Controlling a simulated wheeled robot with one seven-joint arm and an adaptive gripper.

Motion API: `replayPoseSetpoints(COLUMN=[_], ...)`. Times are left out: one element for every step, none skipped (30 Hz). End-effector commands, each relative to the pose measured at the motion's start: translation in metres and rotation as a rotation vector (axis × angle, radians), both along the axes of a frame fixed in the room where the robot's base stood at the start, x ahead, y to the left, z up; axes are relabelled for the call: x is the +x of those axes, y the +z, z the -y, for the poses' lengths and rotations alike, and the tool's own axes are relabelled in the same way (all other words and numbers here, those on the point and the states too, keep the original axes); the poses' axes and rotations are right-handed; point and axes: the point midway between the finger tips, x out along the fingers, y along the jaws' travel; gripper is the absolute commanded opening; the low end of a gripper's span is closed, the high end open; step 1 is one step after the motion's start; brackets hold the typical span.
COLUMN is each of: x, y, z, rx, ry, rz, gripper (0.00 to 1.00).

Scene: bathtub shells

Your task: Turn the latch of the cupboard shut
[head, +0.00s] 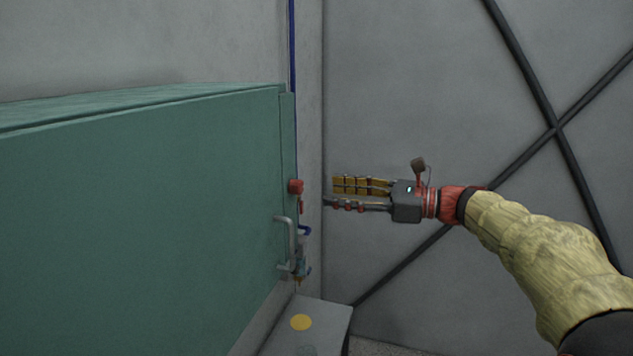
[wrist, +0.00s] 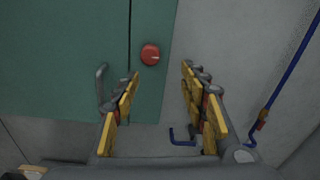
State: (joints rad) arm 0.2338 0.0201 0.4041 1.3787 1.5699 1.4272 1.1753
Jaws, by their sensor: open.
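The green cupboard (head: 140,215) fills the left of the head view, its door closed against the frame as far as I can see. Its red latch (head: 296,186) sits at the right edge, above the grey door handle (head: 290,240). In the wrist view the latch (wrist: 150,54) is a round red knob on the strip right of the door seam, with a small pale mark; its turn position is unclear. My gripper (head: 330,192) is open and empty, apart from the latch. In the wrist view the latch appears beyond the fingertips (wrist: 160,74), nearer the left finger.
A grey box (head: 328,322) with a yellow disc on top stands below the cupboard's right end. A blue rod (wrist: 291,75) runs along the wall at right in the wrist view. Grey wall with crossed dark bars lies behind my arm.

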Motion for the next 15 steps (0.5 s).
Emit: replayPoseSetpoints(x=[-0.002,-0.003,-0.005,-0.006,-0.007,-0.007,-0.007,-0.006,-0.005,-0.004,-0.003,-0.002,0.000,0.001,0.004], y=[0.005,0.008,0.009,0.010,0.010,0.010,0.009,0.009,0.009,0.009,0.009,0.009,0.009,0.010,0.010], z=[-0.001,-0.002,-0.002,-0.003,-0.003,-0.003,-0.004,-0.005,-0.008,-0.010,-0.014,-0.019,-0.023,-0.028,-0.034], rx=[0.037,0.054,0.069,0.077,0.082,0.087,0.090,0.091,0.093,0.093,0.092,0.092,0.093,0.093,0.092], ry=[0.007,0.012,0.017,0.021,0.024,0.025,0.024,0.024,0.024,0.024,0.025,0.025,0.026,0.026,0.026], rz=[-0.033,-0.056,-0.081,-0.096,-0.112,-0.126,-0.135,-0.141,-0.145,-0.146,-0.146,-0.146,-0.146,-0.146,-0.147], gripper=[0.43,0.43,0.43,0.43,0.43,0.43,0.43,0.43,0.43,0.43,0.43,0.43,0.43,0.43,0.43])
